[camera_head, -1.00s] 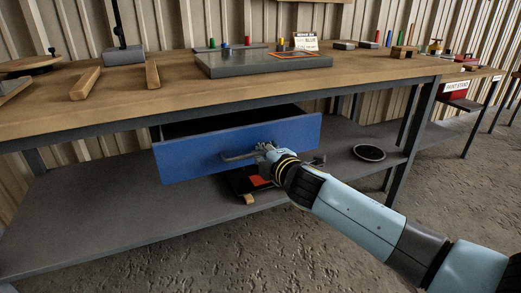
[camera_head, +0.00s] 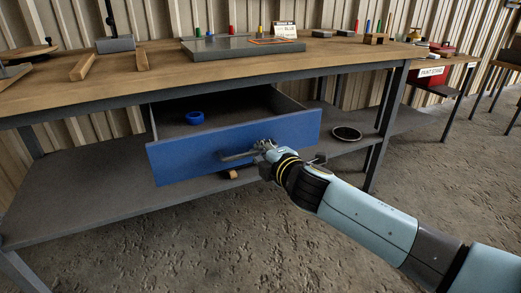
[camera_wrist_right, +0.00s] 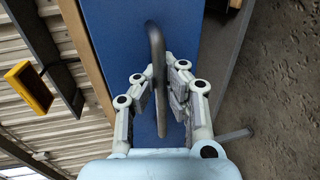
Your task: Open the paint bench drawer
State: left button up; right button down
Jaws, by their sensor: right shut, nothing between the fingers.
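The blue drawer (camera_head: 195,158) hangs under the wooden bench top and stands open. Its inside shows, with a blue ring (camera_head: 195,117) in it. A grey bar handle (camera_head: 238,156) crosses the drawer front. My right gripper (camera_head: 262,146) is at the right part of this handle. In the right wrist view the fingers of my right gripper (camera_wrist_right: 162,78) lie along both sides of the handle (camera_wrist_right: 155,45), in front of the blue drawer front (camera_wrist_right: 115,40). The gripper is shut with nothing held. My left gripper is not in view.
The bench top (camera_head: 160,85) carries wooden blocks, a grey plate and small coloured items. A lower shelf (camera_head: 100,195) runs under the drawer, with a dark round disc (camera_head: 346,133) on it. The floor in front is clear.

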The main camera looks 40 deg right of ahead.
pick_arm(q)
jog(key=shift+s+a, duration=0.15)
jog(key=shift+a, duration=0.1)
pick_arm(e)
jog(key=c, duration=2)
grip_release()
jog(key=o, duration=0.6)
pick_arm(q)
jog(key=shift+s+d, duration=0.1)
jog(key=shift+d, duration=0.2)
pick_arm(e)
jog(key=v, duration=1.2)
